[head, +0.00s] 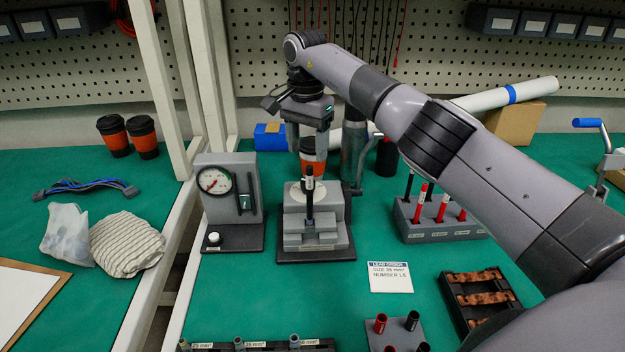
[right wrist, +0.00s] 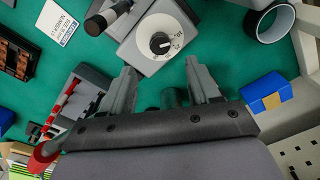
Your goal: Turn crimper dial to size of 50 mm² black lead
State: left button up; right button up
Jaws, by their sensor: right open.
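The grey crimper (head: 317,237) stands mid-table. Its white dial plate (head: 325,191) carries a black knob, clearer in the right wrist view (right wrist: 160,43); the setting is too small to read surely. A black lead (head: 309,205) with a white label stands at the crimper's front, partly covering the dial in the head view; it also shows in the right wrist view (right wrist: 110,16). My right gripper (head: 308,140) is open and empty, above and behind the dial; in the right wrist view its fingertips (right wrist: 160,68) are apart, short of the knob. My left gripper is out of view.
A gauge box (head: 247,205) stands left of the crimper. A rack (head: 440,230) of red and black leads stands right. A lead order card (head: 390,277) appears to read 35 mm². An orange-banded cup (head: 313,150) and metal cylinder (head: 354,150) stand behind.

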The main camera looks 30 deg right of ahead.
jog(key=f+n, duration=0.1)
jog(key=n, duration=0.1)
jog(key=shift+f+n, duration=0.2)
jog(key=shift+n, duration=0.1)
notch_tip(320, 180, down, 7)
jog(key=shift+r, duration=0.1)
jog(key=c, duration=1)
